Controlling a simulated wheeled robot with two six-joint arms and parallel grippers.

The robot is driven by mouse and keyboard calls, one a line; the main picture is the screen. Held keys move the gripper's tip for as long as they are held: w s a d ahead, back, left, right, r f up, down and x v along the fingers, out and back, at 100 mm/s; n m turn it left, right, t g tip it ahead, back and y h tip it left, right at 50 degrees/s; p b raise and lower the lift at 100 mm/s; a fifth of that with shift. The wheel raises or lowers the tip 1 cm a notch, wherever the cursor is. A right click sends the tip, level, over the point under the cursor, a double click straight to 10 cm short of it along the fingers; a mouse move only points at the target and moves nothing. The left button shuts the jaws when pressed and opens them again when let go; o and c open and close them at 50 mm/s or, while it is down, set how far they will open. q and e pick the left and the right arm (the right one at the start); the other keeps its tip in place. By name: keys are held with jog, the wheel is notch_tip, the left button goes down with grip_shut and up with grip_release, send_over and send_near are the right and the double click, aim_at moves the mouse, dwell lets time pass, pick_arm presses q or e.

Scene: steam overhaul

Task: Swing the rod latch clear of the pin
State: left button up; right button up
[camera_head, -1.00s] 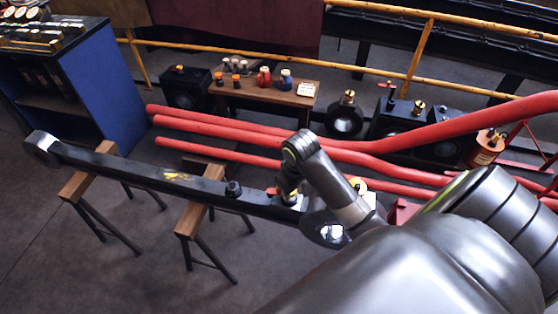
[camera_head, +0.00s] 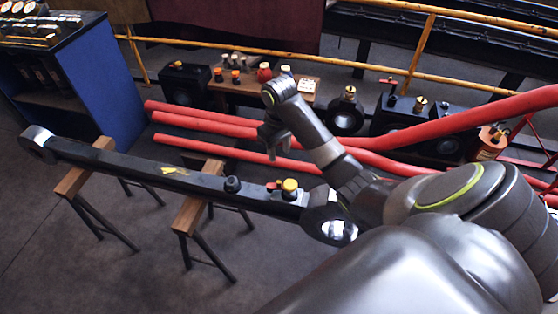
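A long dark rod (camera_head: 140,168) lies across two trestles, with a round eye at its far left end and a bright, bigger end at the right. Near its right end stands a yellow-capped knob (camera_head: 290,188). A small red piece (camera_head: 273,186), perhaps the latch, sits directly left of it; whether it clears a pin is too small to tell. A black round fitting (camera_head: 232,184) stands farther left on the rod. My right gripper (camera_head: 271,150) hangs above and behind the rod, apart from it, fingers down; its finger gap is not clear. My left gripper is not in view.
Wooden-topped trestles (camera_head: 200,205) carry the rod. Red pipes (camera_head: 215,132) run behind it, close to my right gripper. A low bench (camera_head: 237,100) with coloured pots, a blue cabinet (camera_head: 105,85) and yellow railings (camera_head: 425,50) stand beyond. The floor in front is clear.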

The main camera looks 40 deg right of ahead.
jog(key=b, duration=0.8)
send_over(279, 181)
notch_tip(279, 181, down, 9)
jog(key=shift+f, duration=0.1)
notch_tip(279, 181, down, 4)
jog(key=shift+f+b, duration=0.1)
jog(key=shift+b, duration=0.95)
jog(key=shift+f, duration=0.4)
grip_shut()
